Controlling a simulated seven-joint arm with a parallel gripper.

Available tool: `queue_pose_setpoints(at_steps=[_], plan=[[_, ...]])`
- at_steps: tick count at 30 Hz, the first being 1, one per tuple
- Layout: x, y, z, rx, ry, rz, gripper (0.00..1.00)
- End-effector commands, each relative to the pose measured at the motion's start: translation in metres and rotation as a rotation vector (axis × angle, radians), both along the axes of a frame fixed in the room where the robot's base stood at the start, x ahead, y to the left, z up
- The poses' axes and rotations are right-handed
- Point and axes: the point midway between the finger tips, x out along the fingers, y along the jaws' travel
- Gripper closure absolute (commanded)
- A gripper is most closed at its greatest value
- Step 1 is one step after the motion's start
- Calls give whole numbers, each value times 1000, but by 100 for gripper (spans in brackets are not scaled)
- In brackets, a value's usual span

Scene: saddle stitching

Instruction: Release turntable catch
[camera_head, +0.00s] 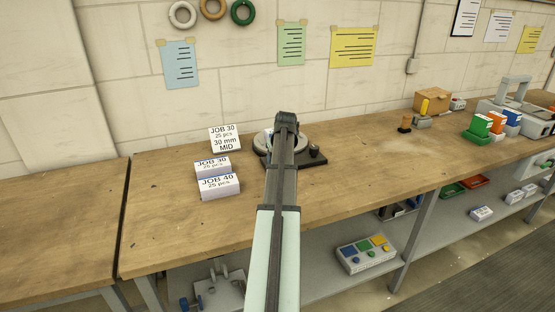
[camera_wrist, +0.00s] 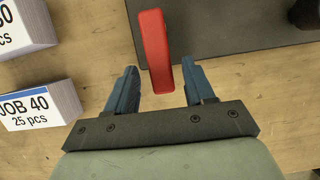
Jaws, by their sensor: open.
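The turntable (camera_head: 262,141) stands on a dark base (camera_head: 316,161) on the workbench in the head view, partly hidden behind my arm. In the wrist view a red lever (camera_wrist: 155,45), which looks like the catch, extends from the dark base plate (camera_wrist: 225,22) towards my gripper. My gripper (camera_wrist: 159,68) is open, with its two blue fingers on either side of the lever's near end. A gap shows between the lever and each finger. The height between fingers and lever is hard to tell. The lever and fingertips are hidden in the head view.
White card stacks labelled JOB 30 (camera_head: 212,166) and JOB 40 (camera_head: 218,187) stand left of the turntable, with a JOB 30 sign (camera_head: 225,139) behind. A dark knob (camera_head: 314,150) rises from the base's right side. The bench front (camera_head: 370,185) is clear.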

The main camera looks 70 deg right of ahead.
Motion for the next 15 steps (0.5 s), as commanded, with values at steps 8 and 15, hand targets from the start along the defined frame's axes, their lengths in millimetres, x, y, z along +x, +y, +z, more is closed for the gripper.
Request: queue_pose_setpoints(at_steps=[8, 15], plan=[[-4, 4, 14, -2, 0, 1, 47], [-15, 15, 51, -2, -1, 0, 47]])
